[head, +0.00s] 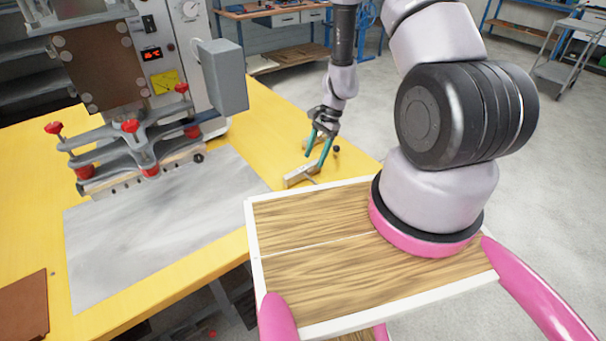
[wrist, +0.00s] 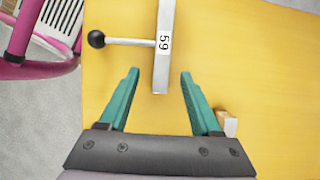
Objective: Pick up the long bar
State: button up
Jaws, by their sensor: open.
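A pale metal bar (wrist: 162,60) marked "59" lies on the yellow table, with a thin side rod ending in a black ball knob (wrist: 97,39). Its far end runs out of the wrist view. In the head view the bar (head: 298,176) lies near the table's right edge, below my gripper. My gripper (head: 321,148) has teal fingers pointing down and is open and empty. In the wrist view the bar's near end shows between the fingertips of my gripper (wrist: 159,74), with gaps on both sides. I cannot tell the height gap.
A small wooden block (wrist: 228,123) is beside the right finger. A welding press with red knobs (head: 129,126) stands at the left over a grey metal sheet (head: 165,220). A brown plate (head: 22,305) lies at the lower left. My wood-topped base is beside the table.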

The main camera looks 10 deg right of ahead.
aim_at(309, 164)
jog(key=x, duration=0.5)
jog(key=shift+a, duration=0.35)
jog(key=shift+r, duration=0.1)
grip_shut()
dwell(0.9)
